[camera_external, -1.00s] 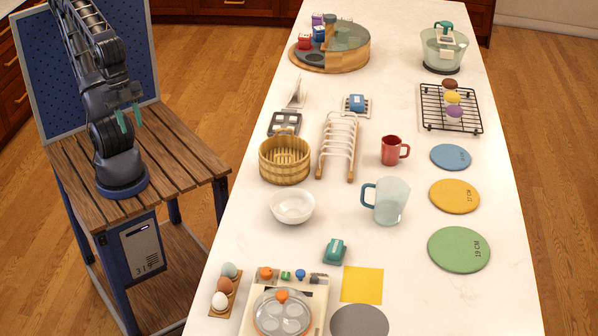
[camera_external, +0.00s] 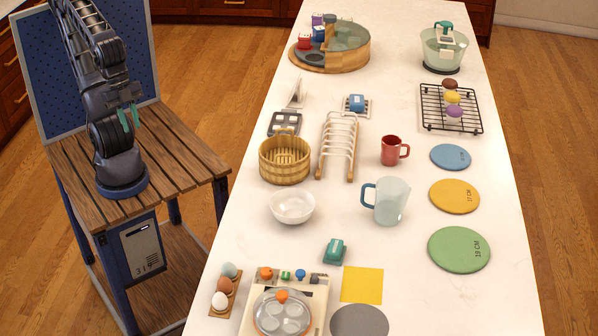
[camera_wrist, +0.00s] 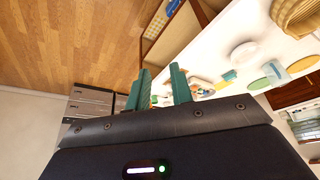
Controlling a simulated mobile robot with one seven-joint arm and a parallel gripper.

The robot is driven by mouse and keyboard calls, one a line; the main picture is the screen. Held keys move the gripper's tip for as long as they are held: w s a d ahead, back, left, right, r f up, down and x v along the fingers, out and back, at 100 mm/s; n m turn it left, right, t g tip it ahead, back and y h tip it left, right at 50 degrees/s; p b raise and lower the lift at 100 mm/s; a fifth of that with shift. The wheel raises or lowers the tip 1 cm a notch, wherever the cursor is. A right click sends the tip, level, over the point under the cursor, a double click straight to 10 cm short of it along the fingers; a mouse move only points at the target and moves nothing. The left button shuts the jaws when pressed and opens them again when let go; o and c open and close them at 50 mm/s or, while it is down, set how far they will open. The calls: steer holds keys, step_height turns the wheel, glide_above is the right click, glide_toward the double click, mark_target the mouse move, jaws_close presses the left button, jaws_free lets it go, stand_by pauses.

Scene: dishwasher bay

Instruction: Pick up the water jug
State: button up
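The water jug (camera_external: 391,201) is a pale, translucent jug with a blue handle on its left side. It stands upright on the white counter, right of the white bowl. It also appears, small and tilted by the view, in the wrist view (camera_wrist: 272,69). My gripper (camera_external: 128,119) is far from it, at the left above the wooden slatted stand. Its two green fingers are apart with nothing held between them, as the wrist view also shows (camera_wrist: 161,72).
Near the jug are a red mug (camera_external: 391,151), white bowl (camera_external: 292,207), teal object (camera_external: 335,251), orange disc (camera_external: 454,196) and green disc (camera_external: 459,250). A white dish rack (camera_external: 338,145) and wooden basket (camera_external: 285,161) stand behind the bowl. A floor gap separates my stand from the counter.

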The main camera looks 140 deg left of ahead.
mark_target(382, 201)
steer(key=w+a+r+n+g+h, duration=0.15)
steer(key=w+n, duration=0.25)
steer(key=w, duration=0.4)
steer(key=w+a+r+n+g+h, duration=0.1)
steer(key=w+a+r+n, duration=0.15)
steer(key=w, duration=0.55)
steer(key=w+a+f+n+h, duration=0.35)
steer(key=w+a+n, duration=0.45)
steer(key=w+a, duration=0.7)
steer(key=w+a+f+n+t+h, duration=0.1)
steer(key=w+a+f+n+t, duration=0.25)
steer(key=a, duration=0.55)
steer(key=w+a+f+n+h, duration=0.1)
steer(key=w+a+f+n, duration=0.25)
steer(key=a+f, duration=0.45)
steer(key=a+f+n+t+h, duration=0.1)
steer(key=a+f+n+t, duration=0.2)
steer(key=a, duration=0.7)
steer(key=a+f+n+t, duration=0.25)
steer(key=a+f, duration=0.35)
steer(key=a, duration=0.5)
steer(key=shift+g, duration=0.55)
steer(key=x, duration=1)
steer(key=shift+d+f, duration=0.1)
steer(key=shift+d, duration=0.35)
steer(key=shift+c, duration=0.2)
